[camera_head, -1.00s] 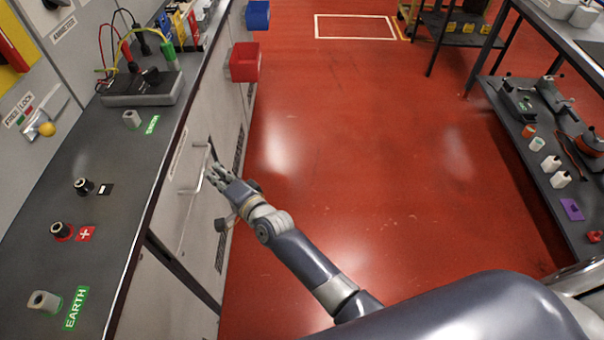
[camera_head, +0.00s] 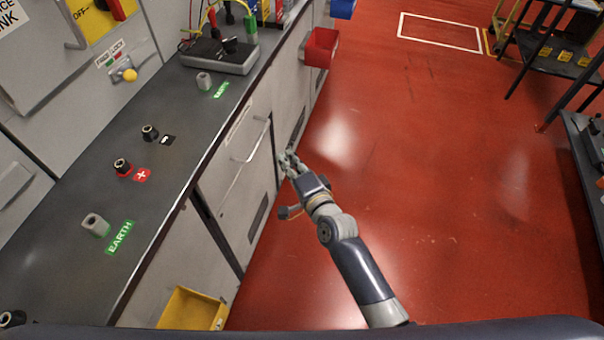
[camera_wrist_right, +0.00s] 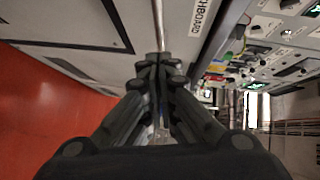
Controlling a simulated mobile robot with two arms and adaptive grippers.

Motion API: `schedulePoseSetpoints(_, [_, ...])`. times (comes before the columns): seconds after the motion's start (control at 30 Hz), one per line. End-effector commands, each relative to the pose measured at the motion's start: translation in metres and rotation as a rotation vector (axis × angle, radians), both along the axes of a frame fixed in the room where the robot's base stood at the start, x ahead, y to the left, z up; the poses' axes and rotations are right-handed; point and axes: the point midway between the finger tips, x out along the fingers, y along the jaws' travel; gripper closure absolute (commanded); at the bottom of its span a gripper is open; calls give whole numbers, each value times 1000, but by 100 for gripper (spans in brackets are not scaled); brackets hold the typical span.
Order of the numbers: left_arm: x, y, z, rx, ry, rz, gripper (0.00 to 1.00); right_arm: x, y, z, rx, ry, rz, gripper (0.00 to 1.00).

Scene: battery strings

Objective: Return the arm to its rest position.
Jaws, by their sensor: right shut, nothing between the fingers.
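My right arm reaches up from the lower right in the head view. Its gripper (camera_head: 290,165) is beside the cabinet front, just right of a drawer with a pale bar handle (camera_head: 252,141). In the right wrist view, the fingers (camera_wrist_right: 158,62) are closed together with nothing between them. A thin pale bar shows just beyond the fingertips; I cannot tell whether they touch it. My left gripper is not in view.
The grey worktop (camera_head: 170,205) on the left carries terminals and a grey box (camera_head: 220,55) with leads. A red bin (camera_head: 321,48) and a yellow bin (camera_head: 190,310) hang on the cabinet front. The red floor (camera_head: 450,170) is clear; a dark shelf stands at right.

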Motion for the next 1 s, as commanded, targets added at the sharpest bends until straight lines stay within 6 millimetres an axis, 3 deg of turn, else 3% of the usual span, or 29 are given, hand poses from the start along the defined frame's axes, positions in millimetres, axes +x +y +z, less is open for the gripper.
schedulePoseSetpoints(0.13, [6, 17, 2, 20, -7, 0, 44, -23, -13, 2, -2, 3, -2, 100])
schedulePoseSetpoints(0.3, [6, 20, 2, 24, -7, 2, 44, -43, -22, 6, 0, 2, -2, 100])
schedulePoseSetpoints(0.63, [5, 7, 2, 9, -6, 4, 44, -53, -27, 8, -1, 1, -1, 100])
schedulePoseSetpoints(0.73, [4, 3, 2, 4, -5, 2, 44, -54, -29, 0, -21, 10, -1, 100])
schedulePoseSetpoints(0.87, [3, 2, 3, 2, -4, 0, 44, -63, -38, -48, -137, 60, 8, 100])
schedulePoseSetpoints(1.0, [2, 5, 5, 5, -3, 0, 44, -93, -63, -139, -373, 157, 50, 100])
